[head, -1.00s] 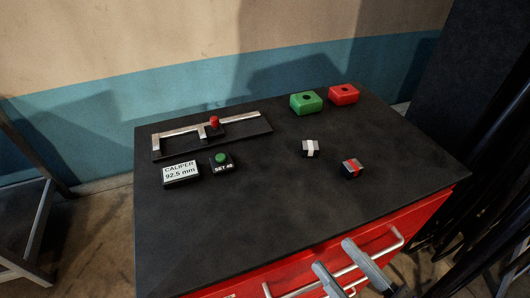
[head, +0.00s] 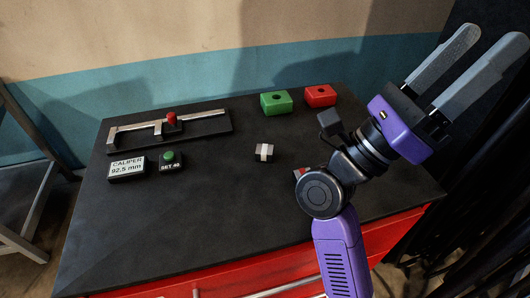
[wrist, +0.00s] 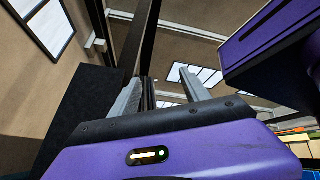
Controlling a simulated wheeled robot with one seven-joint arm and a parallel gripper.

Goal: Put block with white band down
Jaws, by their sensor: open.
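The block with the white band (head: 264,153) rests on the black top of the red cabinet (head: 215,205), near its middle. A second dark block with a red band (head: 299,172) lies to its right, mostly hidden behind my arm. My gripper (head: 500,45) is raised at the upper right, well away from both blocks, with its fingers pointing up. It is open and empty. In the wrist view the fingers (wrist: 168,90) stand apart with nothing between them, and no block shows there.
A green box (head: 276,103) and a red box (head: 320,96), each with a hole on top, stand at the back. A caliper (head: 170,127), its display (head: 127,167) and a green button (head: 169,158) are at the left. The front left of the top is clear.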

